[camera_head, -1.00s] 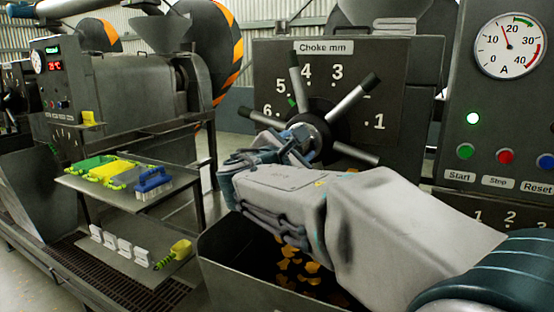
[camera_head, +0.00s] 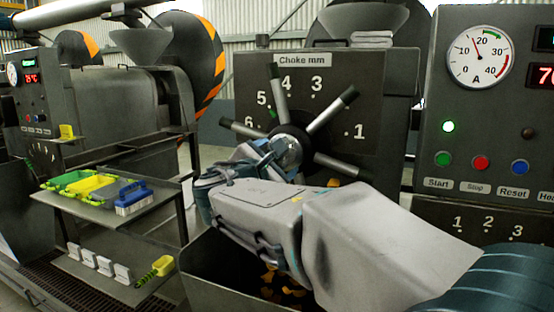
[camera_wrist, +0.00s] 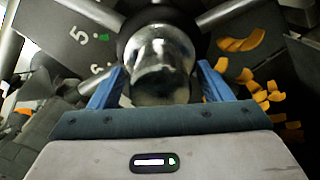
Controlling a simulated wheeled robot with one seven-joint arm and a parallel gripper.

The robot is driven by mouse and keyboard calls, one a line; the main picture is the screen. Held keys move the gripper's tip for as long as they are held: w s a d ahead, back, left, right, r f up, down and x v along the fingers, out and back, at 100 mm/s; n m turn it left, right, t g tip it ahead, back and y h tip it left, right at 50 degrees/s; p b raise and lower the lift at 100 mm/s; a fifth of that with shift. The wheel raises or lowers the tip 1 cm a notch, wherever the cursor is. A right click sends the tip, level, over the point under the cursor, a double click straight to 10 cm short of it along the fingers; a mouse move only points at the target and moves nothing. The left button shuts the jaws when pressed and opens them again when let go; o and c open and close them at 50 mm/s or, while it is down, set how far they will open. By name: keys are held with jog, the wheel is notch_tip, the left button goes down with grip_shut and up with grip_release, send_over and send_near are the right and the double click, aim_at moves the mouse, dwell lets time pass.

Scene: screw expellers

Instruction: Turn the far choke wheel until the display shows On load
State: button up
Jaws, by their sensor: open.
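The choke wheel (camera_head: 287,148) has dark-tipped metal spokes and a rounded metal hub. It stands on a dark panel under a "Choke mm" label, inside a number scale; one spoke points up between 5 and 4. My gripper (camera_head: 272,160) is at the hub from the front left. In the wrist view, the blue fingers of my gripper (camera_wrist: 158,80) are open, one on each side of the shiny hub (camera_wrist: 158,55); contact is unclear. A green status display (camera_head: 546,38) on the right panel is cut off by the picture edge, so its words are unreadable.
The right panel (camera_head: 490,130) carries an ammeter, lit green lamp and Start, Stop and Reset buttons. A bin (camera_head: 205,275) with yellowish flakes lies below my arm. A shelf (camera_head: 95,212) with brushes stands left. Another machine (camera_head: 120,105) stands behind it.

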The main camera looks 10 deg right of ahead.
jog(key=b+v, duration=0.1)
jog(key=v, duration=1.2)
jog(key=s+d+f+m+g+p, duration=0.2)
jog(key=d+f+m+g, duration=0.3)
jog(key=d+f, duration=0.2)
jog(key=s+d+f+m+g+y+p, duration=0.3)
jog(key=s+f+m+g+y+p, duration=0.2)
jog(key=s+f+m+y, duration=0.5)
jog(key=s+f+m+g, duration=0.2)
jog(key=s+f+m, duration=0.1)
jog(key=f+m, duration=0.3)
jog(key=shift+s+m, duration=0.3)
dwell(0.8)
